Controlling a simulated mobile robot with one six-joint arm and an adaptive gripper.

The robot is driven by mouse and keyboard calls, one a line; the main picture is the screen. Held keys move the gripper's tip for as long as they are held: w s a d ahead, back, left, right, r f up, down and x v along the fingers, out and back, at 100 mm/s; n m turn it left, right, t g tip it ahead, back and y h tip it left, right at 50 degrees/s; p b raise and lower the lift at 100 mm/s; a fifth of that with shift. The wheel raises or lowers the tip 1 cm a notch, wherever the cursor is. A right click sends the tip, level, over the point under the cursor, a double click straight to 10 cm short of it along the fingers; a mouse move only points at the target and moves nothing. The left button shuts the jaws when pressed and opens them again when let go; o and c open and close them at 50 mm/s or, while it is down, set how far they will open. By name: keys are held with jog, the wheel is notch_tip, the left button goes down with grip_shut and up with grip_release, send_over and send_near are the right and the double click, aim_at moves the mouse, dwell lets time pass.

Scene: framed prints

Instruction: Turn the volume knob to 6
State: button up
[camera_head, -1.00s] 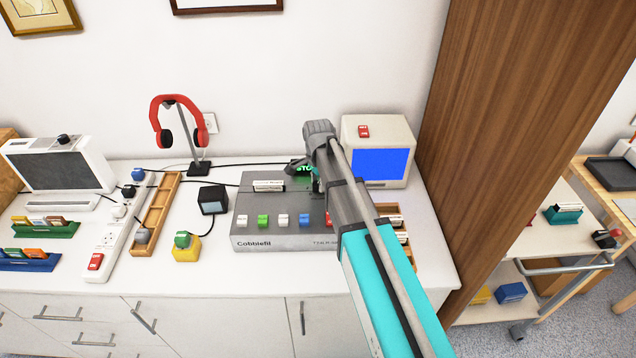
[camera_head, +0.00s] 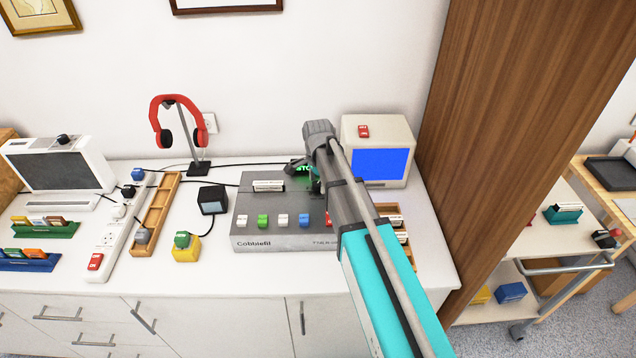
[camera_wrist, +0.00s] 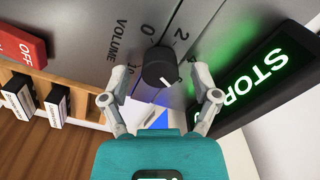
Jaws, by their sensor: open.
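In the wrist view the pointer slants toward the lower right. The word VOLUME and the digits 0 and 2 show near it; I cannot tell the exact setting. My gripper (camera_wrist: 158,76) is open, one finger on each side of the knob with gaps to it. In the head view my arm hides the knob; the box labelled Cobblefil (camera_head: 280,243) shows beside it.
A lit green STOP-like sign (camera_wrist: 262,72) is close to my right finger. A red switch (camera_wrist: 22,46) and a wooden rack (camera_wrist: 88,104) with labelled blocks are at the left. A monitor (camera_head: 378,130) stands behind my arm, and a wooden panel (camera_head: 500,130) at the right.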

aim_at(317, 183)
jog(key=shift+n, duration=0.3)
jog(key=n, duration=1)
jog(key=shift+a, duration=0.1)
jog(key=n, duration=1)
jog(key=shift+n, duration=0.4)
notch_tip(317, 183, up, 14)
jog(key=p, duration=1.4)
jog(key=s+d+r+m+p, duration=0.1)
jog(key=s+d+m, duration=0.4)
jog(key=s, duration=0.5)
jog(key=s+d+r+m+p, duration=0.1)
jog(key=s+d+m, duration=0.4)
jog(key=s, duration=0.5)
jog(key=w+d+r+t+p, duration=0.1)
jog(key=w+r+p, duration=0.3)
jog(key=w, duration=0.7)
jog(key=w+d+r+t+p, duration=0.2)
jog(key=w+d+r+p, duration=0.2)
jog(key=w, duration=0.8)
notch_tip(317, 183, up, 2)
jog(key=shift+r+n+p, duration=0.1)
jog(key=shift+n+p, duration=0.2)
jog(key=shift+p, duration=0.45)
